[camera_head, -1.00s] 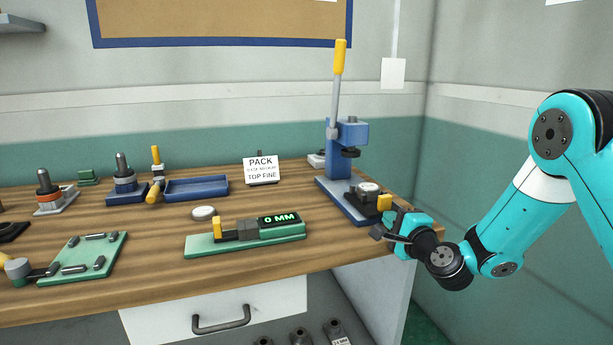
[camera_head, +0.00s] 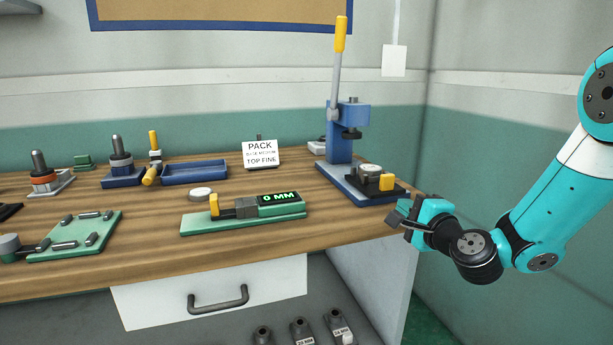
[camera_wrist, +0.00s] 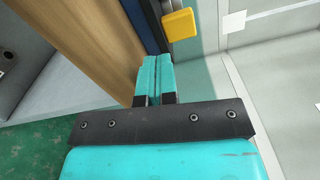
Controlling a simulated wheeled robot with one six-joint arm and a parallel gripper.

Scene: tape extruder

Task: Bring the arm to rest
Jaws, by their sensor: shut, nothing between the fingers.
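My gripper (camera_head: 398,214) is at the right end of the wooden bench, just off its front right corner. Its teal fingers are shut together and empty in the wrist view (camera_wrist: 155,75). The teal arm reaches in from the right edge of the head view. The blue lever press (camera_head: 341,150) stands behind and left of my gripper, its yellow-tipped lever upright. A yellow block (camera_head: 387,182) on a dark fixture at the press base is close to my gripper; it also shows in the wrist view (camera_wrist: 180,24). A gap separates it from the fingers.
The wooden bench (camera_head: 150,262) holds a green gauge reading 0 MM (camera_head: 245,222), a blue tray (camera_head: 195,179), a PACK sign (camera_head: 261,154) and a green plate (camera_head: 88,248). A drawer (camera_head: 217,289) is below. Open space lies right of the bench, before the wall.

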